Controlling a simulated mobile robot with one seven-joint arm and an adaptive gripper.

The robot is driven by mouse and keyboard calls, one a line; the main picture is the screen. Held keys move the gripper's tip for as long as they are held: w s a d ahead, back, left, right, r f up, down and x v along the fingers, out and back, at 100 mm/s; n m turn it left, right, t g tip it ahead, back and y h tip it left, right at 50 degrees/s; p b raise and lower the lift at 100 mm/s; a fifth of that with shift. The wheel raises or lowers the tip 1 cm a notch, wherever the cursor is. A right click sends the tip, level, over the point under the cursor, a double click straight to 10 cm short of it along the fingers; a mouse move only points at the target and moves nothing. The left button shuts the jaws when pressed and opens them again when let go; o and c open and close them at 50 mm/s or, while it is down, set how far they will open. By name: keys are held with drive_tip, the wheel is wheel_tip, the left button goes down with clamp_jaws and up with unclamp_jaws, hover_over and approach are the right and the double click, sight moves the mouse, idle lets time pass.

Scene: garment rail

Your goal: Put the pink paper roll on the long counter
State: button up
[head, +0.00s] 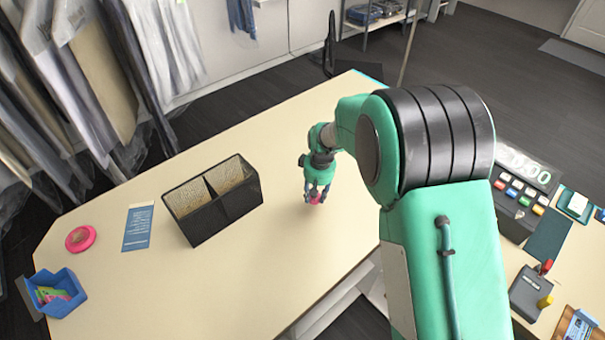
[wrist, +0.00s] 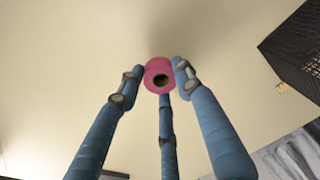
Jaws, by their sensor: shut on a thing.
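The pink paper roll (wrist: 158,68) is between the blue fingertips of my gripper (wrist: 159,82) in the wrist view, with its hollow core facing the camera. In the head view the roll (head: 314,198) shows as a small pink spot at the tips of my gripper (head: 318,190). My gripper is shut on it and points down over the long cream counter (head: 250,285). I cannot tell whether the roll touches the counter.
A black mesh box (head: 212,202) with two compartments stands left of my gripper. Further left are a blue leaflet (head: 138,228), a pink round dish (head: 80,239) and a blue bin (head: 56,295). A register (head: 525,190) is at the right. The counter around my gripper is clear.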

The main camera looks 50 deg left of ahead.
drive_tip(key=w+a, duration=0.2)
drive_tip(key=a, duration=0.2)
drive_tip(key=w+a+f, duration=0.1)
drive_tip(key=w+a, duration=0.2)
drive_tip(key=a, duration=0.1)
drive_tip(key=w+a+p, duration=0.1)
drive_tip(key=w+a, duration=0.2)
drive_tip(key=a, duration=0.1)
drive_tip(key=shift+w+a+f, duration=0.15)
drive_tip(key=shift+a+f, duration=0.1)
drive_tip(key=shift+a, duration=0.15)
drive_tip(key=shift+f, duration=0.1)
drive_tip(key=shift+f, duration=1.65)
drive_tip(key=shift+f, duration=0.1)
drive_tip(key=o, duration=1.1)
wheel_tip(320, 180, up, 12)
drive_tip(key=d, duration=0.1)
drive_tip(key=shift+d, duration=0.15)
